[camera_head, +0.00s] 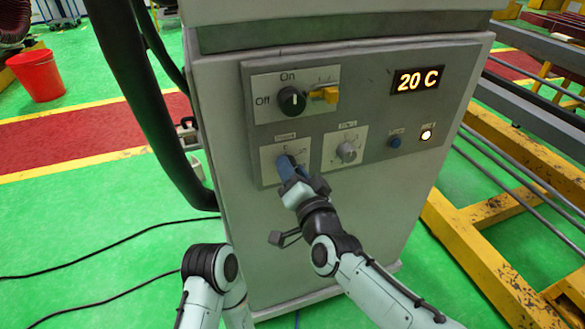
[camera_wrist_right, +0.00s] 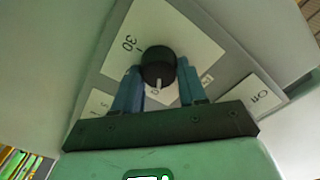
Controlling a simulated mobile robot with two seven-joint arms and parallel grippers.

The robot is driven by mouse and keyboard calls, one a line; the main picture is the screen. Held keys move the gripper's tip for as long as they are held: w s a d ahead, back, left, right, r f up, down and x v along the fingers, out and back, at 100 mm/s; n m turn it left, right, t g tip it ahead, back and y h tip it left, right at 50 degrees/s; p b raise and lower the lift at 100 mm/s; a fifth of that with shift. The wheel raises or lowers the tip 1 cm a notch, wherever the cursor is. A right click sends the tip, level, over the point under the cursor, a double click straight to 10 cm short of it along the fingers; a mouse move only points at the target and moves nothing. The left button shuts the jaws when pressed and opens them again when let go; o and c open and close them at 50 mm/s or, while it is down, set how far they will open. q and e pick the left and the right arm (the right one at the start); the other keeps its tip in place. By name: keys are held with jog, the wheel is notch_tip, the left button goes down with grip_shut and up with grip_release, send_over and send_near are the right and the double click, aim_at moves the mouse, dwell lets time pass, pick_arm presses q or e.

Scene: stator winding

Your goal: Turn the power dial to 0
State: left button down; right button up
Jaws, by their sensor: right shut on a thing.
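The dial (camera_wrist_right: 158,62) is a round black knob on a white plate in the right wrist view. A printed 30 lies to its upper left, and a pale 0-like mark shows at its lower edge. In the head view my right gripper (camera_head: 285,165) reaches the lower left plate of the control panel (camera_head: 372,105) and covers most of that dial. My left arm shows at the bottom, but its gripper is not in view.
A thick black hose (camera_head: 140,90) hangs left of the cabinet.

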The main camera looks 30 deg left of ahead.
pick_arm(q)
jog(key=shift+g+h, duration=0.3)
jog(key=shift+g, duration=0.4)
jog(key=s+r, duration=0.1)
jog(key=s+d+r+p, duration=0.1)
jog(key=s+d+p, duration=0.1)
jog(key=shift+s+r, duration=0.4)
pick_arm(e)
jog(key=n, duration=1.1)
jog(key=shift+s+a, duration=0.15)
jog(key=shift+n, duration=0.3)
jog(key=o, duration=1.1)
jog(key=shift+c, duration=0.2)
pick_arm(q)
jog(key=shift+w+a+f, duration=0.1)
jog(key=shift+w+a, duration=0.05)
pick_arm(e)
jog(key=v, duration=1.3)
jog(key=shift+s, duration=0.1)
